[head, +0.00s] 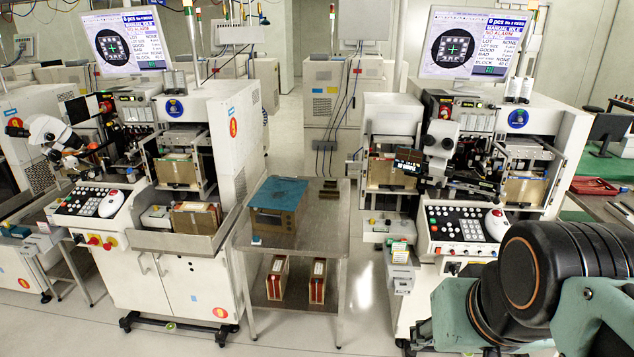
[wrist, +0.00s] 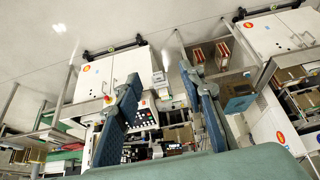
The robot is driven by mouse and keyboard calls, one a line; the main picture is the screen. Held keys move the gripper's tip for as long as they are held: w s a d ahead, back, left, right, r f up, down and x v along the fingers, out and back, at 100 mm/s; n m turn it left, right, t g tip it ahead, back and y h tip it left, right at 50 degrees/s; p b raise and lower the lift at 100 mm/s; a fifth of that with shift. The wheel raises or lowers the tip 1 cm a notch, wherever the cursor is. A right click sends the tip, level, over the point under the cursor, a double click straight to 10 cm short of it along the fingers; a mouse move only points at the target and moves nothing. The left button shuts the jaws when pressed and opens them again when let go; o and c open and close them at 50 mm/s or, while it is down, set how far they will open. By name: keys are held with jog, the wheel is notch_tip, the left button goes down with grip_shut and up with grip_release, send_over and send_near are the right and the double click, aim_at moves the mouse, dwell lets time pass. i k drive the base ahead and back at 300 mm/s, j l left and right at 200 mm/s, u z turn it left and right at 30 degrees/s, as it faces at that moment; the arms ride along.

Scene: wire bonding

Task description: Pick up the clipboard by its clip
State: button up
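I cannot pick out a clipboard for certain in either view. A small pale panel with coloured marks (head: 400,252) is at the front left of the right machine; it is too small to tell what it is. My gripper (wrist: 160,78) shows in the wrist view with its two blue fingers wide apart and nothing held between them. Behind the gap between the fingers, well beyond them, is the front of a white machine. In the head view only my arm shows at the lower right, and the gripper is out of sight.
A metal table (head: 330,235) stands between the left machine (head: 185,270) and the right machine (head: 415,205). On it is a brown box (head: 275,222) with a blue sheet (head: 280,190) on top. Two narrow boxes stand on its lower shelf. Open floor lies in front.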

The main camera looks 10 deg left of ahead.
aim_at(284, 192)
jog(key=i+j, duration=0.3)
jog(key=i, duration=0.2)
jog(key=i+j, duration=0.25)
jog(key=i, duration=0.2)
jog(key=i+j, duration=0.3)
jog(key=i, duration=0.2)
